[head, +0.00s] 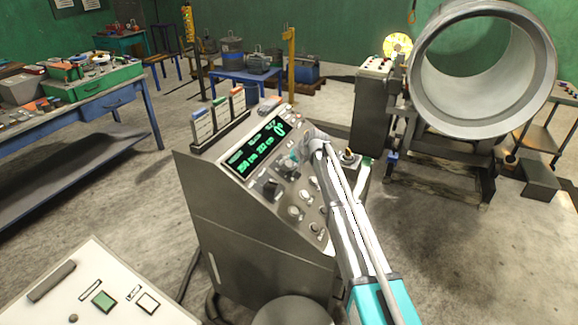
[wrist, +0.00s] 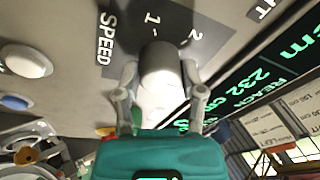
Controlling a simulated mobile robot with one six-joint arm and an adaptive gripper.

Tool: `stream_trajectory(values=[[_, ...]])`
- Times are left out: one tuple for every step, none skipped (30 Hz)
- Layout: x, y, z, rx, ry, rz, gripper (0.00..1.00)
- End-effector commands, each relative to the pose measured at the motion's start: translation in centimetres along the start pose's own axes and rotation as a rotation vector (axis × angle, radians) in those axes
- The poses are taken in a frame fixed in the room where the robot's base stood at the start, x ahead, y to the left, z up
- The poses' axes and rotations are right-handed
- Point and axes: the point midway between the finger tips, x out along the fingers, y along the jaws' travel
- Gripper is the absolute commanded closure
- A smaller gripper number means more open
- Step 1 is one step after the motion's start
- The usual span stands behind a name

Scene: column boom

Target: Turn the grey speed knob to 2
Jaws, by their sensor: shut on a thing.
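The grey speed knob (wrist: 160,68) is on the sloped console panel, beside the SPEED label (wrist: 105,38). The marks 1 (wrist: 152,18) and 2 (wrist: 194,33) are on a dark scale plate just beyond the knob. My gripper (wrist: 158,82) has one finger on each side of the knob and is shut on it. The knob's pointer cannot be made out, so its setting is unclear. In the head view my gripper (head: 298,154) is at the panel, beside the green display, and hides the knob.
The console (head: 240,235) has a green display (head: 255,150), a black knob (head: 270,187) and several pale knobs close by. A white button (wrist: 25,60) and a blue button (wrist: 14,102) lie left of the speed knob. A large pipe (head: 480,70) stands behind at right.

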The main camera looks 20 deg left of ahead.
Motion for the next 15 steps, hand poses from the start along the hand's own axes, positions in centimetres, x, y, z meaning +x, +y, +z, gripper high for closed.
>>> stream_trajectory(values=[[0.03,0.07,0.30,-0.042,-0.009,-0.006,0.96],[0.03,0.08,0.30,-0.071,-0.011,-0.010,0.96],[0.03,0.09,0.29,-0.109,-0.012,-0.015,0.96],[0.03,0.09,0.29,-0.137,-0.014,-0.020,0.96],[0.03,0.09,0.28,-0.165,-0.015,-0.025,0.96],[0.03,0.08,0.26,-0.203,-0.016,-0.031,0.96],[0.03,0.09,0.25,-0.231,-0.017,-0.035,0.96],[0.02,0.11,0.24,-0.259,-0.018,-0.039,0.96],[0.02,0.12,0.23,-0.296,-0.020,-0.045,0.96],[0.02,0.12,0.22,-0.324,-0.021,-0.050,0.96],[0.01,0.12,0.22,-0.352,-0.022,-0.054,0.96],[0.01,0.12,0.22,-0.389,-0.024,-0.061,0.96],[0.00,0.13,0.21,-0.417,-0.026,-0.065,0.96],[0.00,0.14,0.21,-0.446,-0.027,-0.069,0.96],[0.00,0.15,0.19,-0.484,-0.028,-0.075,0.96]])
